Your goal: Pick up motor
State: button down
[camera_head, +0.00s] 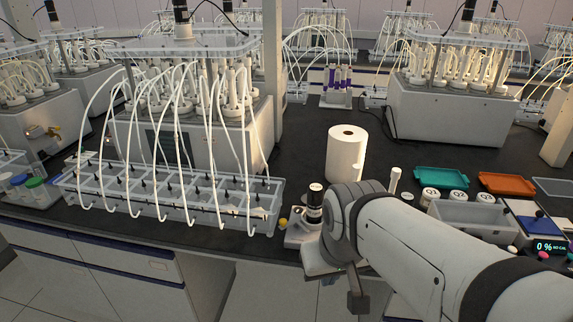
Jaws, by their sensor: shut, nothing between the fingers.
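Black cylindrical motors stand upright on top of the reactor units, one on the near left unit (182,12) and one on the right unit (468,11). A short black cylinder (315,203) with a pale top and a silvery band stands upright at the bench's front edge, right beside my wrist. I cannot tell for sure whether it is a loose motor. My arm reaches in from the lower right. My gripper (358,300) shows only in part as a dark piece hanging below the wrist, in front of the bench. It is shut and empty; my wrist hides the rest.
A white paper roll (345,155) stands behind my wrist. A clear rack with looped tubes (165,205) fills the bench's left front. Green (441,178) and orange (507,184) trays, a grey bin (475,218) and a scale (545,240) are at right. Bare bench lies around the roll.

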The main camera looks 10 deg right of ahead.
aim_at(315, 192)
jog(key=z, duration=1.8)
jog(key=k, duration=1)
jog(key=u, duration=1.05)
jog(key=i, duration=1)
jog(key=u, duration=0.05)
